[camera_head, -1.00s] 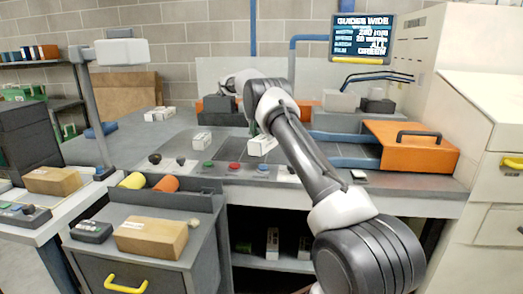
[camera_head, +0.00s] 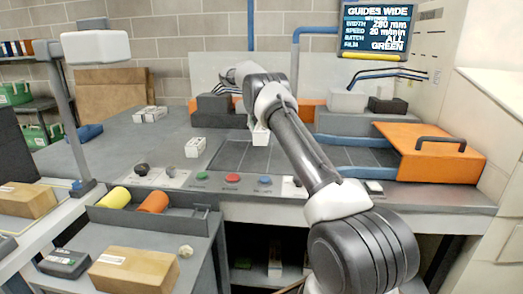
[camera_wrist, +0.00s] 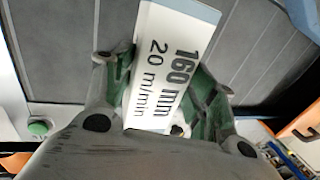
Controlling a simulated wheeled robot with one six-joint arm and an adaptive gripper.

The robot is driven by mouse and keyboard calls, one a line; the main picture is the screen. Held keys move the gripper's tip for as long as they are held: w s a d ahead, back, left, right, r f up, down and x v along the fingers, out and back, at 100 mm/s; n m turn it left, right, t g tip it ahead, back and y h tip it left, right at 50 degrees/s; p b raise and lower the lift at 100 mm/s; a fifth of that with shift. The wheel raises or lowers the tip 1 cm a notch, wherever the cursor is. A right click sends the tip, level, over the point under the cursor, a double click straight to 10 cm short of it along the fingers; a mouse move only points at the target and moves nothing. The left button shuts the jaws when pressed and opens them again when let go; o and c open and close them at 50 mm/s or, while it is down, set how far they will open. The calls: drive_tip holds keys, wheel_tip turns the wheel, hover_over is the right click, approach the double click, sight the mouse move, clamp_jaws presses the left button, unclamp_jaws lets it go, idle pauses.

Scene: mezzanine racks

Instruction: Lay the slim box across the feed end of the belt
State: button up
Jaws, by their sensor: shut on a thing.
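My gripper (camera_wrist: 163,78) has green fingers and is shut on a slim white box (camera_wrist: 168,50) in the wrist view. The box's label reads 160 mm and 20 m/min. In the head view, the held box (camera_head: 261,136) shows beside my arm, above the dark, seamed belt (camera_head: 235,155). The belt's dark surface (camera_wrist: 60,50) also shows beneath the box in the wrist view. My arm hides the gripper's fingers and part of the belt in the head view. I cannot tell whether the box touches the belt.
A white box (camera_head: 195,147) stands left of the belt, with more white boxes (camera_head: 150,114) behind. Green, red and blue buttons (camera_head: 231,177) line the front edge. An orange cover (camera_head: 430,152) stands at right. The screen (camera_head: 376,30) reads GUIDES WIDE, width 280 mm, film green.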

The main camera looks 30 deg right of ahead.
drive_tip(key=x, duration=0.2)
drive_tip(key=a+x, duration=0.1)
drive_tip(key=x, duration=0.2)
drive_tip(key=w+x, duration=0.1)
drive_tip(key=x, duration=0.1)
drive_tip(key=shift+a+f, duration=0.15)
drive_tip(key=shift+f, duration=0.45)
drive_tip(key=shift+s+f, duration=0.1)
drive_tip(key=o, duration=1.6)
